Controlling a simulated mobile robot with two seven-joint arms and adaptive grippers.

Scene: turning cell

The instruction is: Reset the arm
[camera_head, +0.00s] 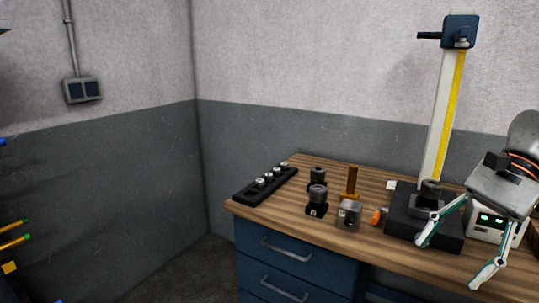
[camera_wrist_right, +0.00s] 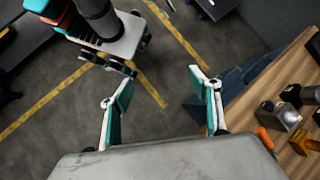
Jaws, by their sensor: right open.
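My right gripper (camera_head: 453,262) is at the right of the head view, in front of the height gauge's dark base. Its two teal-lined fingers are spread wide with nothing between them. In the right wrist view my right gripper (camera_wrist_right: 160,82) is also open and empty, with floor below the fingers and the bench edge to the right. My left gripper does not show in the head view.
A wooden bench (camera_head: 270,199) with blue drawers (camera_head: 290,265) holds a black rack (camera_head: 250,190), a metal block (camera_head: 349,214), an orange-handled tool (camera_head: 377,216) and a tall gauge (camera_head: 440,120). The wrist view shows floor with yellow lines (camera_wrist_right: 45,103).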

